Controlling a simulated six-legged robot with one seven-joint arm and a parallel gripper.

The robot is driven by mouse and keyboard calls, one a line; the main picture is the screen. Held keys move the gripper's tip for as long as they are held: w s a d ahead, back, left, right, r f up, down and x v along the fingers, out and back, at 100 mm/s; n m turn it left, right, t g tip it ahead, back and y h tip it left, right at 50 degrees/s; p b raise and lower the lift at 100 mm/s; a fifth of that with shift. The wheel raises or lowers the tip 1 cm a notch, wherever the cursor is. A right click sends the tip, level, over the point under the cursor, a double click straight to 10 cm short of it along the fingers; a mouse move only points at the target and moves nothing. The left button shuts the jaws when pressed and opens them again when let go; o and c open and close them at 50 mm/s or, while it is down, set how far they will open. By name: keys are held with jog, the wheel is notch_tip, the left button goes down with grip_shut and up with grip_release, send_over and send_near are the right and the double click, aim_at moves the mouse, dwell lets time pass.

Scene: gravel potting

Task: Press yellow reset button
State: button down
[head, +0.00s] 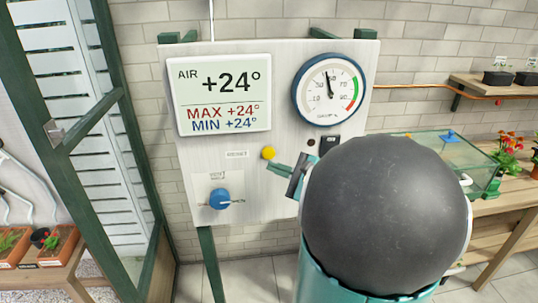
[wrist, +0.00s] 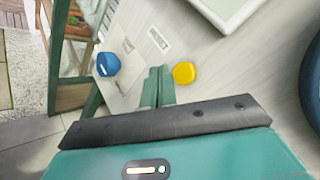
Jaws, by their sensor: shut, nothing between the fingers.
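The yellow reset button (head: 268,153) sits on a pale upright panel (head: 250,200), below the display and above the blue knob. My gripper (head: 269,165) is shut and empty, its green fingertips just below the button in the head view. In the wrist view the yellow button (wrist: 184,73) lies just right of my closed fingertips (wrist: 159,70). Whether the fingertips touch the panel or the button's edge I cannot tell. My dark arm link covers the panel's lower right.
A blue knob (head: 220,198) is left of my gripper. Above are an air temperature display (head: 222,95) reading +24° and a round gauge (head: 331,89). A green door frame (head: 120,130) stands left. A glass case (head: 435,150) and red flowers (head: 507,138) are right.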

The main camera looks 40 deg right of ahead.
jog(key=shift+s+a, duration=0.7)
jog(key=shift+s, duration=0.35)
jog(key=a+f+n+g+y, duration=0.2)
jog(key=a+n+g+y, duration=0.45)
jog(key=a, duration=1.15)
jog(key=s+a+n+g+h, duration=0.4)
jog(key=s+a+n+h, duration=0.4)
jog(key=n, duration=0.9)
jog(key=shift+a+g+h, duration=0.35)
jog(key=shift+a+h, duration=0.1)
jog(key=shift+h, duration=0.4)
jog(key=shift+s+n, duration=0.1)
jog(key=shift+n, duration=0.15)
